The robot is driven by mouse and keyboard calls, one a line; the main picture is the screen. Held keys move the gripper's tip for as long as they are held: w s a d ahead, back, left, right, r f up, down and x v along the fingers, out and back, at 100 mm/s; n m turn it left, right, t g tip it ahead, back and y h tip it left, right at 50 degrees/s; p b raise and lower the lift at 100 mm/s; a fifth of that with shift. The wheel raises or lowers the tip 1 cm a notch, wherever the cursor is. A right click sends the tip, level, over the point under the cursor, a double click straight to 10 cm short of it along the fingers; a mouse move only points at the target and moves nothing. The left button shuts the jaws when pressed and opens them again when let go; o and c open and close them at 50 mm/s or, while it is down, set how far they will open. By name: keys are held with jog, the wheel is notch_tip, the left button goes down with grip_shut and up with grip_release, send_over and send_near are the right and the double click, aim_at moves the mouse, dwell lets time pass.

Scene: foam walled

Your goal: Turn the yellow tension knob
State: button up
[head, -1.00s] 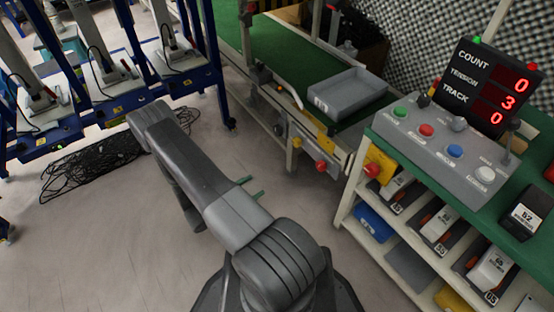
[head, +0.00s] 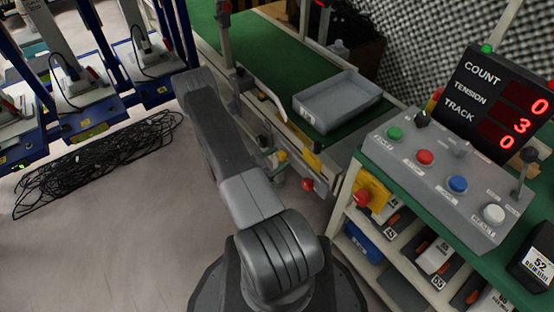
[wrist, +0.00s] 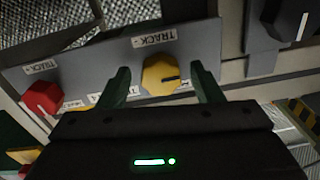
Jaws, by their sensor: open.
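The yellow knob (wrist: 160,75) is a round, ridged dial with a dark pointer mark on a grey panel (wrist: 205,45) in the wrist view. My gripper (wrist: 160,69) is open, with one green finger left of the knob and one right of it in the picture. I cannot tell whether either finger touches it. In the head view my gripper (head: 269,157) is at the conveyor's near side, and the yellow knob (head: 282,155) shows small beside it. The display (head: 500,105) reads COUNT 0, TENSION 3, TRACK 0.
A red knob (wrist: 42,97) sits left of the yellow one, and a black knob (wrist: 291,20) is at the right. A grey tray (head: 338,99) rests on the green conveyor (head: 265,45). A button box (head: 440,175) stands right. Cables (head: 95,165) lie on the floor.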

jog(key=c, duration=1)
jog(key=shift+f+m+b, duration=0.1)
jog(key=shift+m+b, duration=0.2)
jog(key=shift+b, duration=0.05)
jog(key=m+b, duration=0.2)
jog(key=shift+f+m+b, duration=0.15)
jog(key=shift+m+b, duration=0.15)
jog(key=shift+m, duration=0.1)
jog(key=m+b, duration=0.5)
jog(key=m, duration=0.1)
jog(key=shift+a, duration=0.1)
jog(key=m+b, duration=0.1)
jog(key=m, duration=0.3)
jog(key=shift+r+b, duration=0.2)
jog(key=shift+b, duration=0.15)
jog(key=shift+r+m+h, duration=0.1)
jog(key=shift+m+h, duration=0.2)
jog(key=shift+m, duration=2)
